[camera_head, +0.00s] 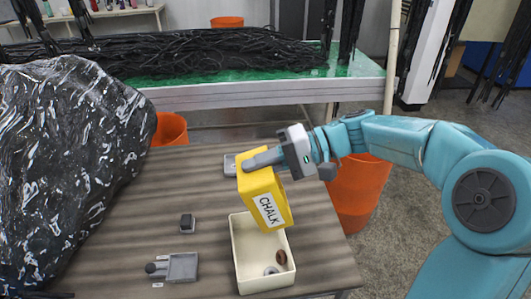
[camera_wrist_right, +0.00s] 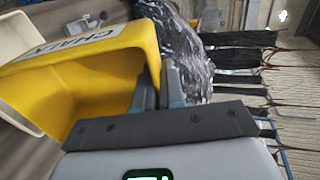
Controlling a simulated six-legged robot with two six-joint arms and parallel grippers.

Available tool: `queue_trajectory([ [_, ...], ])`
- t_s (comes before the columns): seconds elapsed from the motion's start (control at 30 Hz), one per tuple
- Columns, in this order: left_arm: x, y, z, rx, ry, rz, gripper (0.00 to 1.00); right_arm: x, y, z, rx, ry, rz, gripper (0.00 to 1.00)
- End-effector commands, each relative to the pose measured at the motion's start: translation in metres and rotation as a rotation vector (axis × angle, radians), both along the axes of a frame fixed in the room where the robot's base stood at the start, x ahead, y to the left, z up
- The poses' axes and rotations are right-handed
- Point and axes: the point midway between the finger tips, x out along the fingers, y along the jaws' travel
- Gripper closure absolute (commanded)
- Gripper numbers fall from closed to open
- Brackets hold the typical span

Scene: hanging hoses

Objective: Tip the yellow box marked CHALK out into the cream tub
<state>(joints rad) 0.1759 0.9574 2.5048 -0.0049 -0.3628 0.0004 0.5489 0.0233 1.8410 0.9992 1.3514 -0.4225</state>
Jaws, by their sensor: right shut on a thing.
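The yellow box marked CHALK (camera_head: 252,195) is tilted, its label facing forward and down, above the back part of the cream tub (camera_head: 238,262). My right gripper (camera_head: 262,160) is shut on the box's upper rim. In the right wrist view, the gripper fingers (camera_wrist_right: 160,88) are at the wall of the yellow box (camera_wrist_right: 85,60), whose hollow inside shows. The tub stands on the table and holds a brown round piece (camera_head: 281,257) and a pale grey ring (camera_head: 271,270). My left gripper is out of view.
A big shiny black bundle (camera_head: 65,165) fills the left. Orange bins (camera_head: 352,195) stand beyond the table.

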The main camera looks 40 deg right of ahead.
Motion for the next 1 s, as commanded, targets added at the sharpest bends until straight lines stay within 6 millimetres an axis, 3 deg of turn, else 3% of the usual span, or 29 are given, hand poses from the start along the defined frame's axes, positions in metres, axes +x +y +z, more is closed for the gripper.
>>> queue_trajectory([
  [0.03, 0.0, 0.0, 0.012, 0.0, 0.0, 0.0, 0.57, 0.001, 0.003, 0.008, -0.017, 0.009, 0.001, 1.0],
  [1.0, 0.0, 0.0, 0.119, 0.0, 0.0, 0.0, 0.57, 0.02, 0.035, 0.022, -0.33, 0.191, 0.002, 1.0],
])
